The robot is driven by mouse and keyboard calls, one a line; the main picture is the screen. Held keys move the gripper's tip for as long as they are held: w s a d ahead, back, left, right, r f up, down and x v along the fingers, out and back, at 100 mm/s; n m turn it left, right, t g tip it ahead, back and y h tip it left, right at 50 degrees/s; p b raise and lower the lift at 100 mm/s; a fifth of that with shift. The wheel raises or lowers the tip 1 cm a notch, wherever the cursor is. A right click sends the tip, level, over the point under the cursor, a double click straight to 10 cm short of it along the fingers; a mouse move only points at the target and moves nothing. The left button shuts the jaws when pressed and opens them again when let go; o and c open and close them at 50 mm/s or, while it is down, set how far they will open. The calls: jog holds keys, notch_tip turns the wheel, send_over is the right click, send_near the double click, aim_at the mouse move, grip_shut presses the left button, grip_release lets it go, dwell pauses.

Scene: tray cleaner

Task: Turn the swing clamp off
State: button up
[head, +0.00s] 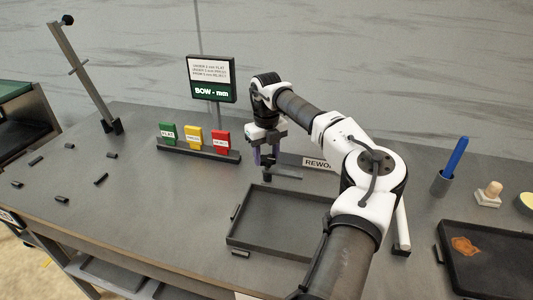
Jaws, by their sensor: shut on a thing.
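My gripper (266,158) points down at the back middle of the grey bench, just behind the empty tray. It is shut on a small dark part that looks like the swing clamp (284,178). A short dark bar of this part sticks out to the right below the fingers. The fingers hide most of the part, so its exact angle is hard to tell.
An empty dark tray (231,243) lies in front of the gripper. Green, yellow and red cards (194,138) and a BOW sign (212,79) stand behind. A tall post with a lever (85,75) stands left. A blue-handled tool (455,157) and stained tray (500,288) are right.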

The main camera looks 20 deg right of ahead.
jog(key=shift+w+r, duration=0.1)
jog(key=o, duration=1.4)
notch_tip(320, 180, up, 14)
jog(key=b, duration=0.2)
jog(key=shift+f, duration=0.25)
